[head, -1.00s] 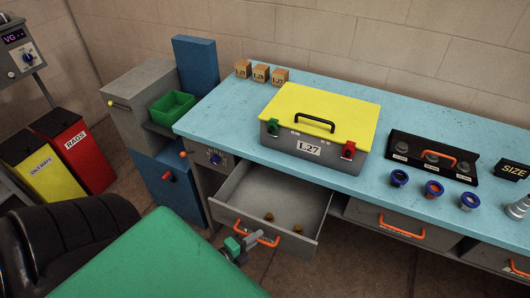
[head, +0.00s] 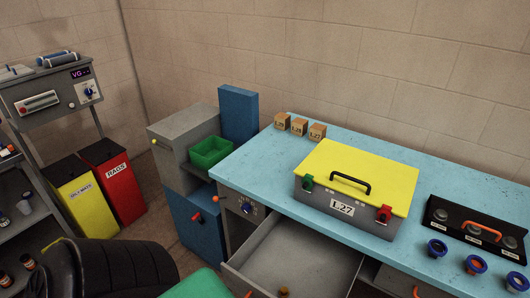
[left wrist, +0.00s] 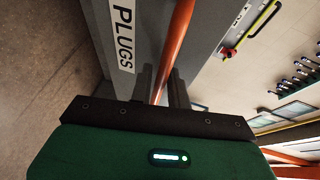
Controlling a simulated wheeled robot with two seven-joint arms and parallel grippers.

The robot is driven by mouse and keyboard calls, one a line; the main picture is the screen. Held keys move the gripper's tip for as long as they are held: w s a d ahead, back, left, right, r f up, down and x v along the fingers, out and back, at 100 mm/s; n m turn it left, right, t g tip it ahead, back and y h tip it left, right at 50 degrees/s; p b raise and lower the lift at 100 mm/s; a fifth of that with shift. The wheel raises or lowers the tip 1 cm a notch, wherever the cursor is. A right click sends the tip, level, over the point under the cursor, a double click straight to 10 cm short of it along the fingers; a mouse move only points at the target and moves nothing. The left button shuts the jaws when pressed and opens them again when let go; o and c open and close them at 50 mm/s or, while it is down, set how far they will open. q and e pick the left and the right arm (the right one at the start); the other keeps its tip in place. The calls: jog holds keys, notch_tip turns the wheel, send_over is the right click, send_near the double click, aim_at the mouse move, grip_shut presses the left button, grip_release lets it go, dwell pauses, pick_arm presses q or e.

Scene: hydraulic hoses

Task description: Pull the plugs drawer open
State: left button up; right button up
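The plugs drawer (head: 290,262) is the grey drawer under the left part of the blue bench; it stands pulled out, with its front cut off at the bottom edge of the head view. A small brass-coloured plug (head: 284,292) lies inside. In the left wrist view, the drawer's grey front carries a white PLUGS label (left wrist: 122,35) beside its orange handle (left wrist: 176,40). My left gripper (left wrist: 160,88) has its two dark fingers on either side of the handle bar, closed on it. My right gripper is in neither view.
A grey case with a yellow lid (head: 360,175) stands on the blue bench (head: 262,165).

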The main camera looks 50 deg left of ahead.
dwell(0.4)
pick_arm(q)
jog(key=b+v, duration=0.3)
jog(key=v, duration=1)
jog(key=shift+s, duration=0.4)
jog(key=shift+r, duration=0.15)
jog(key=s+d+f+n+g+y, duration=0.1)
jog(key=s+f+n+g, duration=0.2)
jog(key=f, duration=1.2)
jog(key=s+d+f+n+g, duration=0.2)
jog(key=f+n+g, duration=0.5)
jog(key=f, duration=0.8)
jog(key=s+d+f+n+g+y, duration=0.1)
jog(key=s+f+n+g, duration=0.3)
jog(key=f, duration=1.2)
jog(key=s+d+n, duration=0.1)
jog(key=n, duration=0.1)
jog(key=shift+n+g+y, duration=0.3)
jog(key=shift+g, duration=0.1)
